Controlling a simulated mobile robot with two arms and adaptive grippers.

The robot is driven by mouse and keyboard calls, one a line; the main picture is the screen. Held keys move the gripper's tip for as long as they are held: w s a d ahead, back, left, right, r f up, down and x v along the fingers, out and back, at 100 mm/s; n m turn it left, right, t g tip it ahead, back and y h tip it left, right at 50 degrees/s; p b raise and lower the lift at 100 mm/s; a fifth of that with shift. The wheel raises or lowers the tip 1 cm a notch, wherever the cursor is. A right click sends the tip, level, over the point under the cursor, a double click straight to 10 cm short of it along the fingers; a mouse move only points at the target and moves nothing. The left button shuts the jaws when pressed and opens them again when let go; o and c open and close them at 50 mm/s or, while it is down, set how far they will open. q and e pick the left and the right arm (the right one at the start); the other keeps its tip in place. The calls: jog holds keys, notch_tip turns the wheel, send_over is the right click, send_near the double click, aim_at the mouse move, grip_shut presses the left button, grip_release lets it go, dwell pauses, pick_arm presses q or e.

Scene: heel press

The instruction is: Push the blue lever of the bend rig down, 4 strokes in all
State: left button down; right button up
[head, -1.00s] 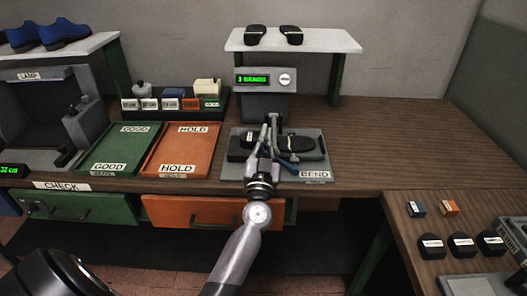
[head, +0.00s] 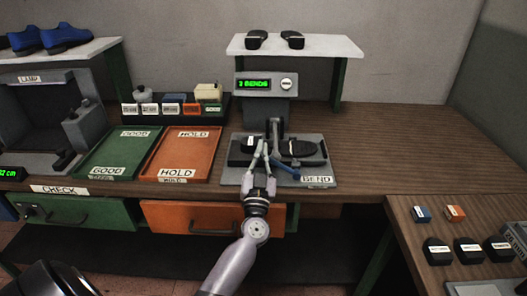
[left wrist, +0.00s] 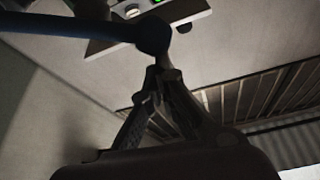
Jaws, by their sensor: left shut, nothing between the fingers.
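The bend rig stands on the bench; its grey base plate (head: 232,172) carries a dark shoe sole (head: 298,148) and a "BEND" label. The blue lever (head: 286,167) slopes beside my left gripper (head: 264,143), which is shut and empty over the front of the rig and partly hides it. In the left wrist view the lever (left wrist: 70,28) crosses the upper left. Its rounded end (left wrist: 153,35) is just beyond the shut fingertips (left wrist: 165,75); I cannot tell whether they touch. The green display (head: 255,84) appears to read "3 BENDS". My right gripper is out of view.
Left of the rig lie the orange HOLD tray (head: 192,155) and green GOOD tray (head: 118,157), with small labelled blocks behind. The bench right of the rig is clear.

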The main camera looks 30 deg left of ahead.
pick_arm(q)
jog(key=shift+s+a+f+n, duration=0.15)
jog(key=shift+f+n, duration=0.1)
jog(key=shift+n, duration=0.05)
jog(key=shift+s+a+f+n+g+y+b, duration=0.25)
jog(key=shift+a+f+n+y+b, duration=0.15)
jog(key=shift+f+n, duration=0.4)
jog(key=shift+s+a+f+n+g+y+b, duration=0.2)
jog(key=shift+a+f+n+g+y, duration=0.25)
jog(key=shift+n, duration=0.5)
jog(key=shift+s+a+f+n+g+y+b, duration=0.1)
jog(key=shift+s+a+f+n+y+b, duration=0.3)
jog(key=shift+f+n, duration=0.45)
jog(key=shift+a+f+n+g+y+b, duration=0.15)
jog(key=shift+f+n+g+y, duration=0.1)
jog(key=shift+f+n, duration=0.4)
jog(key=shift+a+f+n+g+y+b, duration=0.15)
jog(key=shift+f+n+g+y, duration=0.2)
jog(key=shift+n, duration=0.4)
jog(key=shift+s+f+n, duration=0.1)
jog(key=shift+f+n, duration=0.2)
jog(key=shift+n, duration=0.1)
jog(key=shift+r, duration=0.1)
